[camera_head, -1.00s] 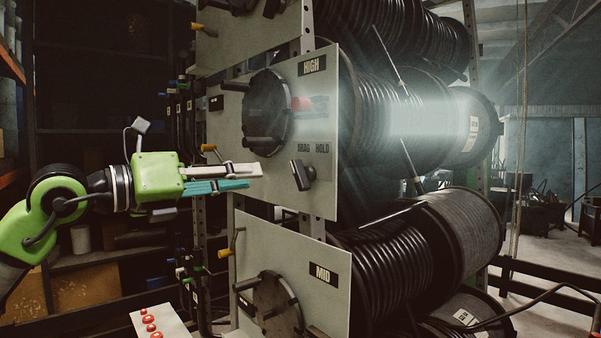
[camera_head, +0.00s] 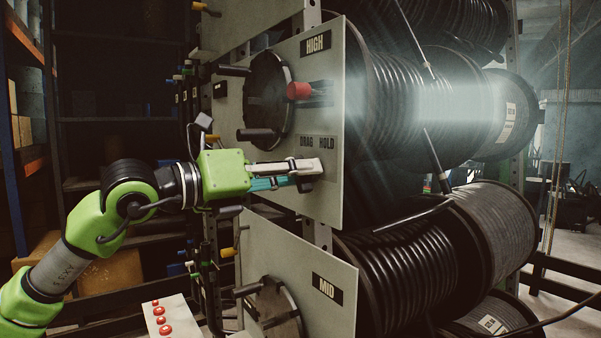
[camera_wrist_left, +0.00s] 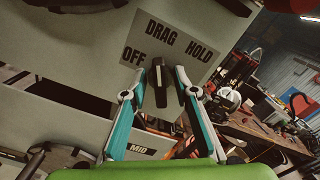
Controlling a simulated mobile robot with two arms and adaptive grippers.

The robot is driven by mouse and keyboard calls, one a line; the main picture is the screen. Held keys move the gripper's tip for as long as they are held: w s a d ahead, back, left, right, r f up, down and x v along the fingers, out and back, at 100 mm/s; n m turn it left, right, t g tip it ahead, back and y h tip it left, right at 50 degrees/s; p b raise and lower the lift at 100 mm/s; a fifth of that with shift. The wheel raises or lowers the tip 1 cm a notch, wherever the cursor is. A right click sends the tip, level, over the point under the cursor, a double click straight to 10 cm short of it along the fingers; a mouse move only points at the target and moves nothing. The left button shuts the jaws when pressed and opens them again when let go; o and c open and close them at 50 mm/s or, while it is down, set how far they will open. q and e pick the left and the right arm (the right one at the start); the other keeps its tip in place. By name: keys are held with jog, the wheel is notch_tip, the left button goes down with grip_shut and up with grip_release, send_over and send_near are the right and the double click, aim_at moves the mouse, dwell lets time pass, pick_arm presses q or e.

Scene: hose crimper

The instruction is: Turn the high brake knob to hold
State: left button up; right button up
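The high brake knob (camera_wrist_left: 158,82) is a black lever-shaped knob on the grey HIGH panel (camera_head: 326,120). In the left wrist view it points up toward the DRAG word on the OFF / DRAG / HOLD label (camera_wrist_left: 170,48). My left gripper (camera_wrist_left: 161,82) is open, with one finger on each side of the knob. Small gaps seem to show between fingers and knob; contact is unclear. In the head view my left gripper (camera_head: 304,173) hides most of the knob, and only a dark part shows by the fingertips. My right gripper is not in view.
The MID panel (camera_head: 300,262) is below. Hose reels (camera_head: 400,110) stand behind the panels to the right. A box with red buttons (camera_head: 163,318) is at lower left.

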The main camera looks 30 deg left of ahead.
pick_arm(q)
grip_shut()
jog(key=shift+m, duration=0.3)
jog(key=m, duration=0.9)
jog(key=shift+b, duration=0.3)
jog(key=shift+s+m, duration=0.1)
jog(key=shift+m, duration=1.1)
